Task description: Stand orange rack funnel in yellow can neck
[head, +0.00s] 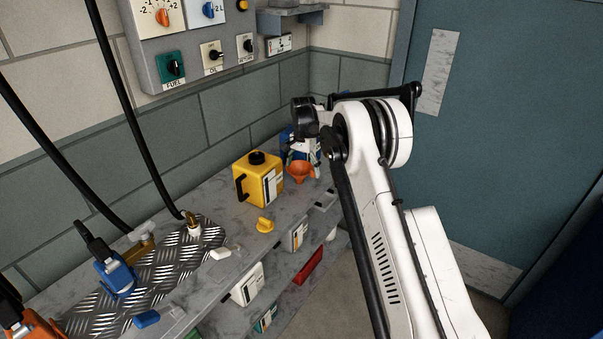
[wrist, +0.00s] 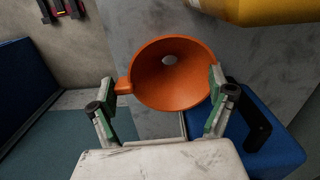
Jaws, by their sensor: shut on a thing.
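The orange funnel (head: 300,171) hangs at my gripper (head: 304,153), just right of the yellow can (head: 262,183) in the head view. In the wrist view my gripper (wrist: 163,88) has its fingers on either side of the funnel (wrist: 150,82), the left one at its side tab, the right one at its rim. The wide mouth faces the wrist camera. The yellow can stands upright on the grey bench, with a round black top (head: 257,158); I cannot tell whether that is an open neck or a cap. Part of the can also shows in the wrist view (wrist: 262,10). The funnel is apart from the can.
A blue container with a black handle (wrist: 262,165) is below the funnel in the wrist view. A small yellow piece (head: 265,225) lies on the bench in front of the can. A blue strapped tool (head: 113,274) and hoses stand on a tread plate (head: 170,275) at left.

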